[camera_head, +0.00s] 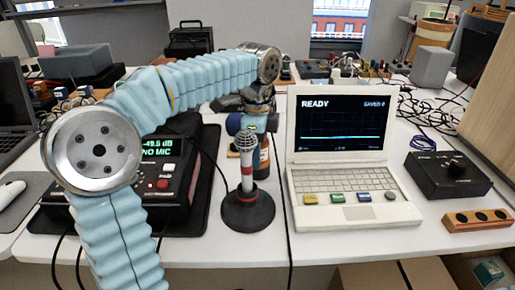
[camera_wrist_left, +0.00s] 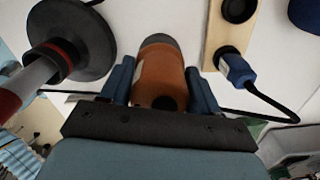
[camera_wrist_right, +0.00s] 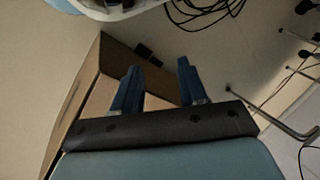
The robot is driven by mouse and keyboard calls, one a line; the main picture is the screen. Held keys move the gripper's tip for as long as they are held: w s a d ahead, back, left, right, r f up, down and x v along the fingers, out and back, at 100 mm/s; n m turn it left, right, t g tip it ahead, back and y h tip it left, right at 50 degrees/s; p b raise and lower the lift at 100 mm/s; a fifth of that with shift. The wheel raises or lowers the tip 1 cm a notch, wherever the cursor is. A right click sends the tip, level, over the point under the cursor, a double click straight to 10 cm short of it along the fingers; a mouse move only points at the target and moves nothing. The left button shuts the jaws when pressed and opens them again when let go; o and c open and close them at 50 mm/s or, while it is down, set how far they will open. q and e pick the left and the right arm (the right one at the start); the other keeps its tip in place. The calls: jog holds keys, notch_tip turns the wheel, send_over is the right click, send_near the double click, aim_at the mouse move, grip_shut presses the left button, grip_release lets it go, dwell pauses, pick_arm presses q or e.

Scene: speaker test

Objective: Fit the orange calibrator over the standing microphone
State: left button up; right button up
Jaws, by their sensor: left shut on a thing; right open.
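The microphone (camera_head: 246,150) has a grey mesh head and a red-and-white stem. It stands upright on a round black base (camera_head: 248,211), which also shows at the upper left of the left wrist view (camera_wrist_left: 92,30). My left gripper (camera_head: 258,125) is shut on the orange calibrator (camera_wrist_left: 161,82). In the head view the calibrator (camera_head: 263,160) is just behind and right of the microphone, partly hidden, and apart from its top. In the right wrist view my right gripper (camera_wrist_right: 160,82) is open and empty. It is outside the head view.
A laptop (camera_head: 340,130) reading READY stands right of the microphone. A meter (camera_head: 165,165) reading NO MIC stands left. A black knob box (camera_head: 447,175) and a wooden block with holes (camera_head: 478,220) are at right. Cables lie across the white table.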

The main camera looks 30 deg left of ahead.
pick_arm(q)
jog(key=shift+f, duration=0.2)
jog(key=o, duration=1.3)
jog(key=shift+c, duration=0.2)
jog(key=shift+b, duration=0.55)
jog(key=r, duration=0.8)
jog(key=w+r+p, duration=0.1)
jog(key=r, duration=0.3)
jog(key=shift+d+r, duration=0.3)
jog(key=shift+d, duration=0.1)
jog(key=shift+r, duration=0.65)
